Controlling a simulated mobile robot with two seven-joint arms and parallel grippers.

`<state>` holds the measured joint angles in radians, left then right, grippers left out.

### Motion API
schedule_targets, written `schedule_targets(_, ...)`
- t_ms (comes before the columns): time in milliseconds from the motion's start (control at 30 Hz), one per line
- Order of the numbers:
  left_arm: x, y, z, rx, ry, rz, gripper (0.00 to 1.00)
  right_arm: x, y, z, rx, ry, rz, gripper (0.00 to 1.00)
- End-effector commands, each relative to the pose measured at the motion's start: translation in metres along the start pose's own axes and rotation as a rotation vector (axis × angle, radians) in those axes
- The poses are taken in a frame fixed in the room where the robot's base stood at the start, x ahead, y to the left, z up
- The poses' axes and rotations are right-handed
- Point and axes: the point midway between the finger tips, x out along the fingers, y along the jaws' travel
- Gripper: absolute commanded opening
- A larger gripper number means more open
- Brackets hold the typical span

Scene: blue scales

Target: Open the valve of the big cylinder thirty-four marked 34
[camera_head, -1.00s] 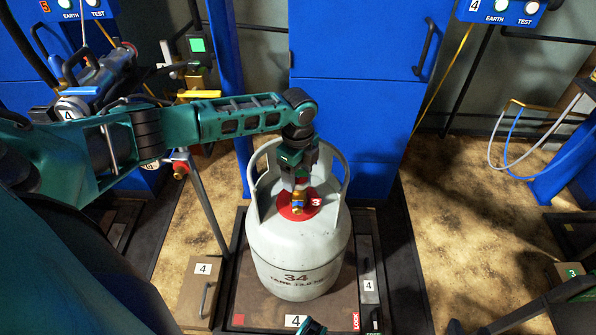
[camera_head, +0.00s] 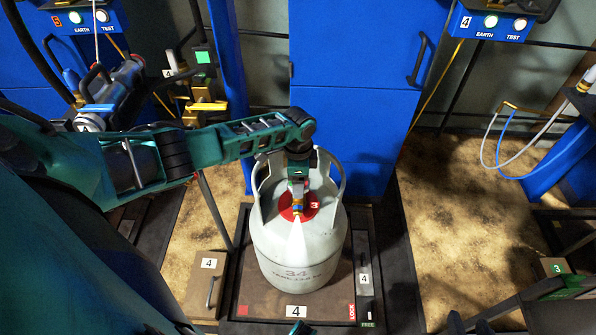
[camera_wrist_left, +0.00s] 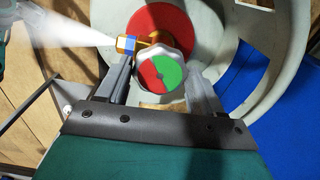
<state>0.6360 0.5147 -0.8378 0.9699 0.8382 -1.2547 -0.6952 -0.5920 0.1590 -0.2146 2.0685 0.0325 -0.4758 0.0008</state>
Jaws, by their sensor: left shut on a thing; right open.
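The big white cylinder (camera_head: 297,248), marked 34, stands upright with a red disc (camera_head: 313,203) at its top, inside the collar. My left gripper (camera_wrist_left: 165,78) reaches down into the collar. In the left wrist view its grey fingers are shut around the red and green valve handwheel (camera_wrist_left: 163,74); the arm hides most of this in the head view. A white jet (camera_head: 297,238) sprays from the brass and blue outlet (camera_wrist_left: 128,44). My right gripper (camera_head: 302,328) shows only as a small teal and dark part at the bottom edge; it is open and apart from the cylinder.
The cylinder stands on a dark platform (camera_head: 250,293) labelled 4, with a LOCK/FREE strip (camera_head: 365,285) on its right. A blue cabinet (camera_head: 350,130) stands close behind. A brown box (camera_head: 208,285) marked 4 is to the left. Bare floor lies right of the platform.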

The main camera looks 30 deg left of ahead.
Motion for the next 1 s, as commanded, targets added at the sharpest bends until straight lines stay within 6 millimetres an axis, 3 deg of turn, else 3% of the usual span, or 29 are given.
schedule_targets(400,-0.001,0.001,0.001,-0.256,-0.003,0.003,0.36,-0.012,-0.003,-0.019,0.011,0.001,0.000,0.43)
schedule_targets(1000,0.000,0.001,0.000,-0.319,-0.003,0.002,0.36,-0.013,-0.001,-0.017,0.010,-0.001,0.004,0.43)
